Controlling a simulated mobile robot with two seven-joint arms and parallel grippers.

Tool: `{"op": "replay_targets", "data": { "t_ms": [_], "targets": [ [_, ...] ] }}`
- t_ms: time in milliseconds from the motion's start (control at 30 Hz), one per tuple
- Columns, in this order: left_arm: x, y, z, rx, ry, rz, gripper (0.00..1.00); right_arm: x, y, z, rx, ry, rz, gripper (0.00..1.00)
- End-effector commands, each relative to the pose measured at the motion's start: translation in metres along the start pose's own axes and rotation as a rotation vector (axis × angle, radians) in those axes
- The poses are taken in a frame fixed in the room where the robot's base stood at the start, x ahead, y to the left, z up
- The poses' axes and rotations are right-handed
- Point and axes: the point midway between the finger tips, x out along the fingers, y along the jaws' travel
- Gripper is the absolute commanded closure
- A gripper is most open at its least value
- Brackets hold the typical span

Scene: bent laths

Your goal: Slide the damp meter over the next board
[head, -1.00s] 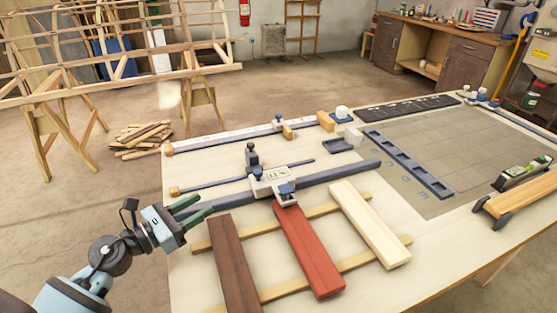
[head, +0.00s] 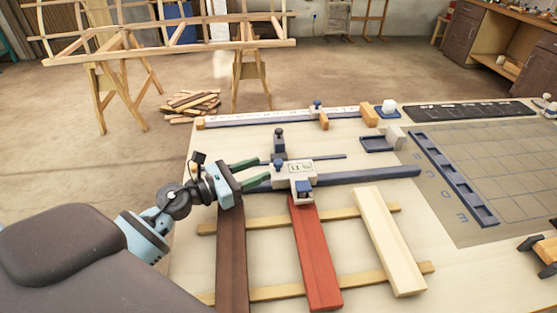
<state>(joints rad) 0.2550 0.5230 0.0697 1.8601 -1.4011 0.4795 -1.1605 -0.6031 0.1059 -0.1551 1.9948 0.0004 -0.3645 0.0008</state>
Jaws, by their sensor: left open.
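The damp meter (head: 296,175) is a pale box with a small display and a dark blue knob, sitting on a dark blue rail (head: 370,175). Its front part reaches over the far end of the red board (head: 316,260). A dark brown board (head: 232,255) lies to the left and a cream board (head: 389,245) to the right, all across two wooden battens (head: 345,214). My left gripper (head: 263,170) is open and empty, its green fingers pointing right just left of the meter, near the brown board's far end. My right gripper is not in view.
Behind the meter stands a dark upright post (head: 279,145). A long ruler bar with wooden blocks (head: 325,121) runs along the table's far edge. A blue slotted strip (head: 455,180) and grey gridded mat (head: 490,160) lie to the right.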

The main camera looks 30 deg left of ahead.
Motion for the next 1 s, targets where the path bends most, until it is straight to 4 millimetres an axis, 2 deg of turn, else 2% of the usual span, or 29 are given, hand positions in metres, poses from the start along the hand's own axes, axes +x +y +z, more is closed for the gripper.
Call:
{"op": "replay_targets", "data": {
  "t_ms": [33, 200, 400, 533, 800, 1000],
  "targets": [
    [0.008, 0.001, 0.005, 0.002, -0.007, 0.001, 0.57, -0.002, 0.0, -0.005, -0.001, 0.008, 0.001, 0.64],
    [0.035, 0.0, 0.005, 0.002, -0.007, 0.0, 0.57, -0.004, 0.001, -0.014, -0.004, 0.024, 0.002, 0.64],
    [0.057, 0.0, 0.003, 0.002, -0.003, 0.0, 0.57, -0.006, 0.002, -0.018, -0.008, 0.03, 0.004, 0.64],
    [0.064, 0.0, 0.002, 0.001, -0.002, 0.0, 0.57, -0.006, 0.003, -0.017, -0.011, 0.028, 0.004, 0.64],
    [0.065, 0.0, 0.001, 0.002, 0.0, -0.001, 0.57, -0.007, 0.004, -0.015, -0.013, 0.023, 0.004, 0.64],
    [0.065, 0.0, 0.001, 0.002, -0.001, -0.001, 0.82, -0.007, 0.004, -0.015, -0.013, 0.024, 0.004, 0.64]
  ]
}}
